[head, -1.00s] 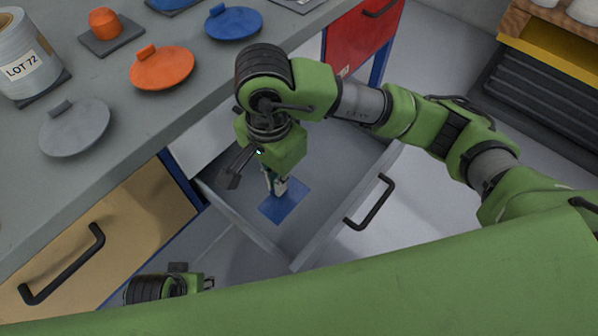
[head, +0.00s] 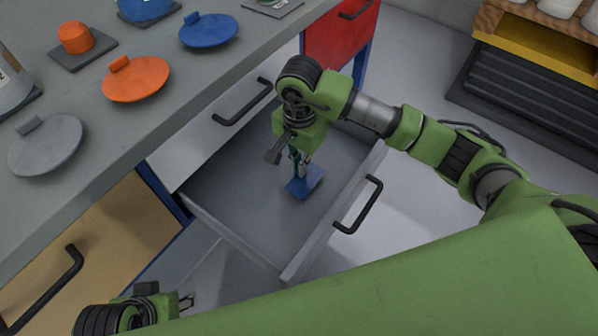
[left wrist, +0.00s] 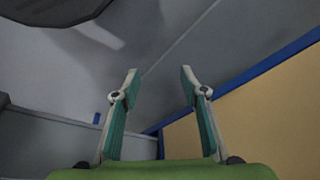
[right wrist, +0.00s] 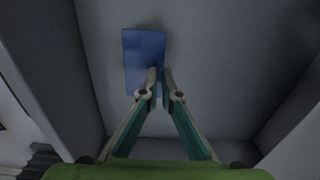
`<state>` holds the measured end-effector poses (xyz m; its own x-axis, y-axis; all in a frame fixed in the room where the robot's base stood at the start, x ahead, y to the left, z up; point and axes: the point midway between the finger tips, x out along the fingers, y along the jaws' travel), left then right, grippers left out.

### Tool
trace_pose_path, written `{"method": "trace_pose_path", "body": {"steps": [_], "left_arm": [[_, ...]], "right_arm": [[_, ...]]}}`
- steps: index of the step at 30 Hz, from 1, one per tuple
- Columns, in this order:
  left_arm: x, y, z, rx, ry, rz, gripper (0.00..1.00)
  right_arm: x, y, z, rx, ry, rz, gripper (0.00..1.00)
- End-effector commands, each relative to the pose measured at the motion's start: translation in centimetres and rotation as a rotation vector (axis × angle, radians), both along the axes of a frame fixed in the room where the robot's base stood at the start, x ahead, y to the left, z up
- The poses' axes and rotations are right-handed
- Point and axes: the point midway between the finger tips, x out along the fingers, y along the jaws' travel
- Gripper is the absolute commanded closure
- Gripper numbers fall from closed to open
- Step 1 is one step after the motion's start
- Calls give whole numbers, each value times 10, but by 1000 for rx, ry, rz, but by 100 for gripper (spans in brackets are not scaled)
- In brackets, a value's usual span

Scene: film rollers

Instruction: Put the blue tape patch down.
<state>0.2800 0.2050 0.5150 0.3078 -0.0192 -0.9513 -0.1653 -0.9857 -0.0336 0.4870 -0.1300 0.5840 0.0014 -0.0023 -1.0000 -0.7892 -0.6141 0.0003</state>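The blue tape patch (head: 304,186) is inside the open drawer (head: 235,228), over the grey floor. My right gripper (head: 300,168) points down into the drawer, its fingertips at the patch. In the right wrist view, its fingertips (right wrist: 159,74) are almost together at the right edge of the patch (right wrist: 142,50), which sticks out to the left. Whether the patch touches the drawer floor I cannot tell. My left gripper (left wrist: 158,75) is open and empty. It shows at the bottom left of the head view (head: 188,301).
The drawer's black handle (head: 358,206) is on its right wall. The grey worktop at left bears an orange lid (head: 136,79), a blue lid (head: 208,30) and a grey lid (head: 46,146). A tan drawer front (head: 95,240) is at lower left. Open floor lies right of the drawer.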

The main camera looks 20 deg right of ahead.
Motion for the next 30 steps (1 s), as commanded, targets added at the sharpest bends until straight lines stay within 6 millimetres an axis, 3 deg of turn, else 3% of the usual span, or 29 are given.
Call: {"method": "trace_pose_path", "body": {"steps": [1,5,16,18,19,30], "left_arm": [[0,0,-5,0,2,0,60],[0,0,-8,0,2,0,60],[0,0,-12,0,1,0,60],[0,0,-11,0,2,0,60],[0,0,-10,0,2,0,60],[0,0,-8,0,2,0,60]], "right_arm": [[-3,2,-13,1,6,0,100],[-2,2,-28,2,4,1,100],[-1,1,-32,1,1,2,100],[-1,2,-30,2,1,2,81],[-1,2,-30,2,1,2,79],[-2,1,-28,0,3,1,79]]}}
